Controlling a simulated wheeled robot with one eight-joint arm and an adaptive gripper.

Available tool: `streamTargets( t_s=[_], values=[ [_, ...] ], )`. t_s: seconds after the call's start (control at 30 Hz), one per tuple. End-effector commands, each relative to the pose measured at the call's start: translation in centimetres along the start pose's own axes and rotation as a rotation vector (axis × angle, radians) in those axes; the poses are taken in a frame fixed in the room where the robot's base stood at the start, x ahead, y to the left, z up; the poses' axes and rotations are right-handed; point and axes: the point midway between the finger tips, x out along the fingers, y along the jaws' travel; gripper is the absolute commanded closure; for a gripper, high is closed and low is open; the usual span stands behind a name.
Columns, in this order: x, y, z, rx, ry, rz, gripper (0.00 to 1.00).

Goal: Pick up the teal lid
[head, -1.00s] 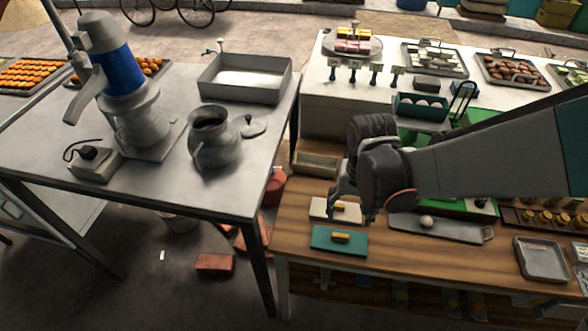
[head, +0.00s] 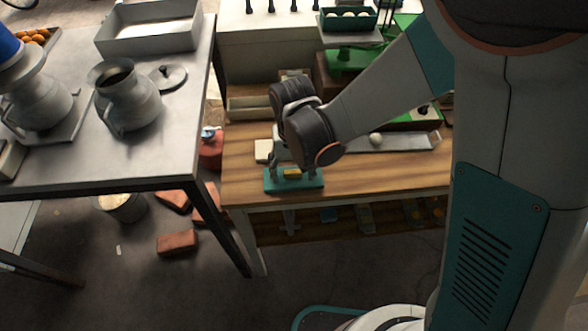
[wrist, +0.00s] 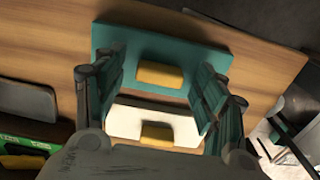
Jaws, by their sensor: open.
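The teal lid (head: 312,182) is a flat rectangle with a yellow handle, lying near the front edge of the wooden table. In the wrist view the teal lid (wrist: 205,48) lies ahead, its yellow handle (wrist: 160,75) between my two fingers. My gripper (head: 286,172) points down over the teal lid, its fingers apart and empty. In the wrist view my gripper (wrist: 160,82) is open, with one finger on either side. I cannot tell whether the fingertips touch the lid. The arm partly hides the lid in the head view.
A cream lid (wrist: 120,122) with a yellow handle lies just beside the teal one. A grey tray (head: 400,142) with a white ball sits to the right. A metal table (head: 110,165) with a pot (head: 130,100) stands to the left. Wood left of the teal lid is bare.

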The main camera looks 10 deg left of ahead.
Motion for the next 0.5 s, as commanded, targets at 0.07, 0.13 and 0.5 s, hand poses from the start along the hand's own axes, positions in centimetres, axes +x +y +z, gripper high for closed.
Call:
streamTargets(
  t_s=[0.07, 0.13, 0.5],
  values=[
    [0.45, 0.01, 0.01, 0.0, 0.0, 0.0, 0.35],
    [0.35, 0.02, 0.01, 0.001, 0.0, 0.0, 0.35],
    [0.28, 0.03, -0.01, 0.001, 0.0, 0.0, 0.69]
  ],
)
